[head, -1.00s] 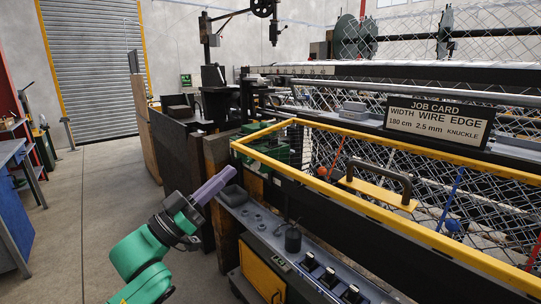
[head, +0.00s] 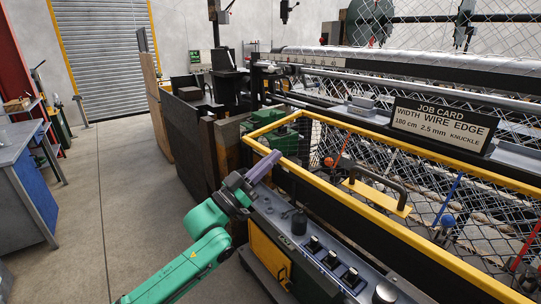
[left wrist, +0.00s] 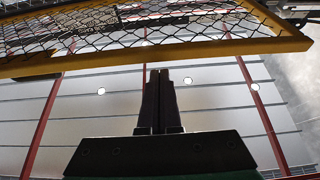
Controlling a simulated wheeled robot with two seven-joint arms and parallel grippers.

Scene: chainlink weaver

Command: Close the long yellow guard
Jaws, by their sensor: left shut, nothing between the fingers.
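The long yellow guard (head: 330,188) is a yellow frame running from the left corner toward the lower right in the head view. It stands out from the machine toward me. A yellow plate with a dark arched handle (head: 378,184) sits between its rails. My left gripper (head: 266,163) is shut and empty, close to the guard's front left corner. Whether it touches the rail cannot be told. In the left wrist view its fingers (left wrist: 160,100) point up, and a yellow frame with wire mesh (left wrist: 190,50) crosses beyond them. My right gripper is out of view.
A control panel with black knobs (head: 332,259) lies below the guard. A job card sign (head: 440,123) stands on the machine behind it. Wooden boards (head: 226,138) stand at the machine's left. The floor (head: 110,210) is clear between the machine and a blue bench (head: 50,188).

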